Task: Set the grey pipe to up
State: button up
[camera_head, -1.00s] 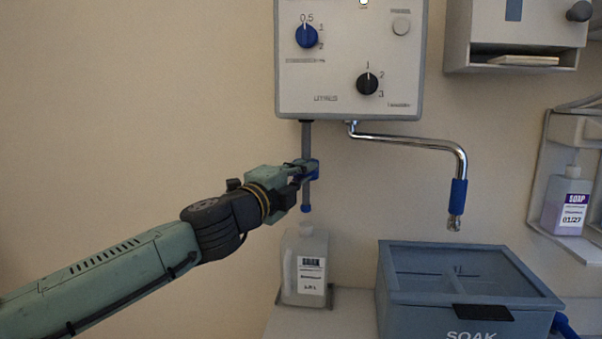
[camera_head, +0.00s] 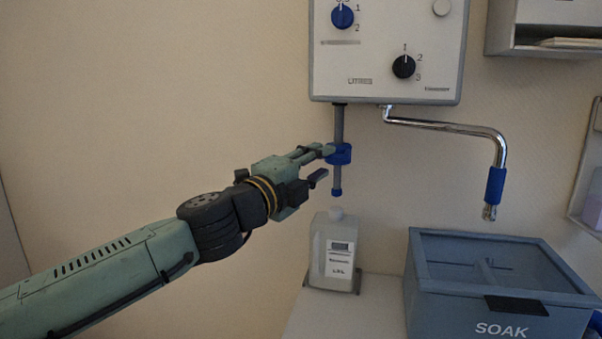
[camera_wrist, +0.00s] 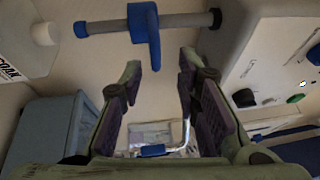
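The grey pipe (camera_head: 338,125) hangs straight down from the underside of the white wall unit. It has a blue collar (camera_head: 339,154) partway down and a blue tip (camera_head: 337,192). In the wrist view the pipe (camera_wrist: 180,20) crosses the top, and the collar's blue handle (camera_wrist: 154,50) points toward my gripper. My gripper (camera_head: 322,164) is at the pipe's left, level with the collar. The upper finger overlaps the collar in the head view; contact cannot be told.
The wall unit (camera_head: 380,82) has a blue knob (camera_head: 342,16) and a black knob (camera_head: 404,66). A chrome spout (camera_head: 445,126) with a blue sleeve hangs to the right. A white bottle (camera_head: 322,250) stands below the pipe, beside a blue SOAK box (camera_head: 440,300).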

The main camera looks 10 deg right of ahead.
jog(key=v, duration=0.6)
jog(key=shift+r, duration=0.1)
